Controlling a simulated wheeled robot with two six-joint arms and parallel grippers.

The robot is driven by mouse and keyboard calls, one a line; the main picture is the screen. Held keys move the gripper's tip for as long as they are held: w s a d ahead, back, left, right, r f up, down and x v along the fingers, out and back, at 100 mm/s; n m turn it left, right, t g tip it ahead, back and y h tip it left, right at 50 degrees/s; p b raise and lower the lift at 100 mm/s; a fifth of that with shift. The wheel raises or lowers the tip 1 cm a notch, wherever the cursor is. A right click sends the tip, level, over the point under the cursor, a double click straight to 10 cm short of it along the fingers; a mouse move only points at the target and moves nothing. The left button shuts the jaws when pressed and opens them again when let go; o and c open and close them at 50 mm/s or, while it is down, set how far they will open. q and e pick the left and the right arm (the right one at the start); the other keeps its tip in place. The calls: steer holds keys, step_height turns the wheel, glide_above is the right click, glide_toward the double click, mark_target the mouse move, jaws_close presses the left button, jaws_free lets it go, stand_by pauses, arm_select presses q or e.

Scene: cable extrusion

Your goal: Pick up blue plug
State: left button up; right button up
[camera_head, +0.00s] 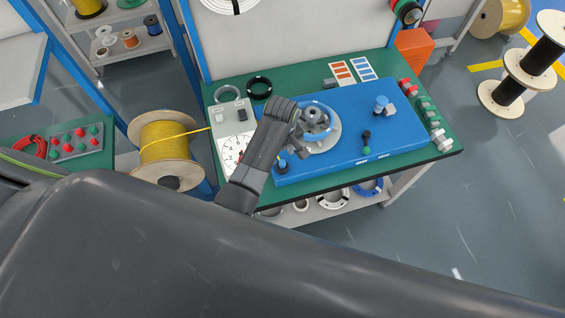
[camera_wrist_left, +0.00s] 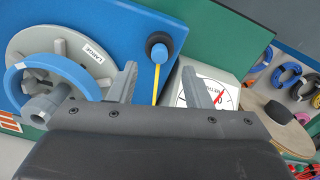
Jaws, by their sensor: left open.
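The blue plug (camera_wrist_left: 158,52) has a dark ring around it and is at the lower left corner of a blue board (camera_head: 350,158). In the head view the plug (camera_head: 283,164) shows just below my left gripper (camera_head: 291,145). In the left wrist view my left gripper (camera_wrist_left: 158,75) is open. A yellow line runs down from the plug between the fingers. My right gripper is not in view.
A grey wheel (camera_wrist_left: 40,50) with a blue ring and a LARGE label is close beside the left gripper. A white dial box (camera_head: 232,148) is on the other side. Another blue-topped part (camera_head: 381,103) and a dark green-ended part (camera_head: 366,141) stand on the board.

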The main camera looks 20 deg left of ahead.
mark_target(282, 162)
arm_select(q)
step_height(282, 162, down, 4)
steer(key=shift+d+r+p, duration=0.1)
steer(key=shift+r+p, duration=0.15)
steer(key=shift+p, duration=0.4)
steer(key=shift+f, duration=0.75)
jaws_close()
